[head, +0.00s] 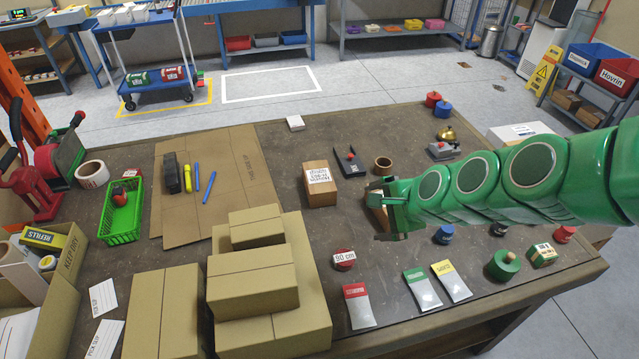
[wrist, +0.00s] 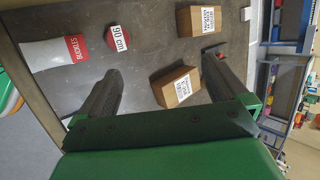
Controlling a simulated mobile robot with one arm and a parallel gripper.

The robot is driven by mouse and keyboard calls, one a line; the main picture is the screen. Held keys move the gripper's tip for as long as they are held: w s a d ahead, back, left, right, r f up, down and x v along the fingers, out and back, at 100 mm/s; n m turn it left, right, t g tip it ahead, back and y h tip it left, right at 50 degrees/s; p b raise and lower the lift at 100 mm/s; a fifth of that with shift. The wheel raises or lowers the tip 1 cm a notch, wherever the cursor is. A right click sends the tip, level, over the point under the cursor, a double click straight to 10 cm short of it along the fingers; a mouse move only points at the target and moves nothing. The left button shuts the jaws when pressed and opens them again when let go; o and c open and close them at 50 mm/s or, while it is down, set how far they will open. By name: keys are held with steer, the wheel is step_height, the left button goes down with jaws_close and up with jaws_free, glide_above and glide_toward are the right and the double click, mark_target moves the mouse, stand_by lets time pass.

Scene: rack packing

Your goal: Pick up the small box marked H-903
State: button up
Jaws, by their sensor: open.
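A small brown box (wrist: 176,88) with a white label lies between and beyond my open fingers in the wrist view. In the head view this box (head: 375,200) is mostly hidden behind my gripper (head: 388,212). A larger brown box (head: 319,184) with a white label stands to its left; it also shows at the top of the wrist view (wrist: 198,21). The printing on both labels is too small to read surely, so I cannot tell which is H-903. My green gripper (wrist: 162,66) is open and empty, with no finger visibly touching the box.
A red 90 cm tape (head: 344,259) and several packets (head: 359,306) lie in front. Stacked cartons (head: 252,285) stand at the left. Bare tabletop (head: 290,150) shows behind.

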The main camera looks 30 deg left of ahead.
mark_target(322, 184)
steer(key=w+a+f+m+t+y, duration=0.2)
steer(key=w+a+f+m, duration=0.1)
steer(key=a+m, duration=0.3)
steer(key=w+a+f+m+t+y, duration=0.1)
steer(key=w+a+f+m, duration=0.2)
steer(key=a, duration=0.5)
steer(key=shift+w+a+f+m+t+h, duration=0.25)
steer(key=shift+w+a+f+m+t, duration=0.4)
steer(key=shift+w+a+f+m, duration=1.25)
steer(key=shift+w+a+f+m+t+h, duration=0.2)
steer(key=shift+w+a+f+m+t, duration=0.5)
steer(key=shift+w+a+f+m, duration=1.3)
steer(key=shift+w+a+f+m+t+h, duration=0.25)
steer(key=shift+w+a+f+m+t, duration=0.4)
steer(key=shift+w+a+f+m, duration=1.15)
steer(key=shift+w+d+f+n, duration=0.1)
steer(key=shift+d+f+n, duration=0.15)
steer(key=shift+f+n, duration=0.25)
steer(key=c, duration=0.9)
